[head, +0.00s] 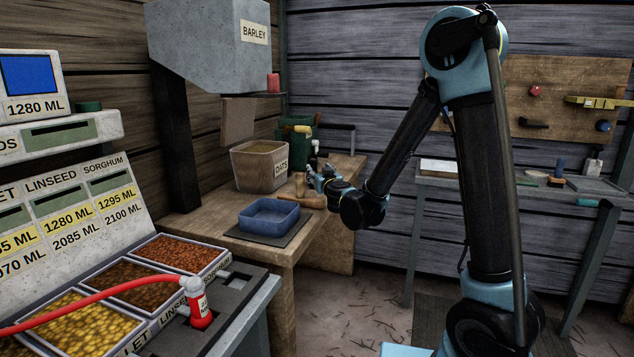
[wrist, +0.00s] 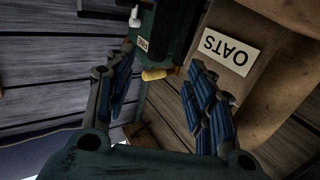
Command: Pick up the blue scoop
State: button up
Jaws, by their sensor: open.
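A blue, open-topped, box-shaped vessel (head: 268,216), the only scoop-like blue thing I make out, sits on a dark mat (head: 250,237) on the wooden bench. A tan wooden handle-like piece (head: 312,202) lies at its right; I cannot tell whether they are joined. My gripper (head: 318,178) is above and to the right of the blue vessel, apart from it. In the wrist view my gripper (wrist: 158,100) has its fingers spread with nothing held between them. The blue vessel is not clearly seen in the wrist view.
An OATS box (head: 255,168) stands behind the vessel, and it shows upside down in the wrist view (wrist: 205,50). A green container (head: 297,130) is behind my gripper. The BARLEY hopper (head: 215,55) hangs above. Grain trays (head: 180,255) are at front left.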

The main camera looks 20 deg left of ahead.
aim_at(314, 165)
jog(key=shift+x, duration=4.3)
jog(key=shift+d+f, duration=0.1)
jog(key=shift+d, duration=0.1)
jog(key=shift+c, duration=0.4)
grip_shut()
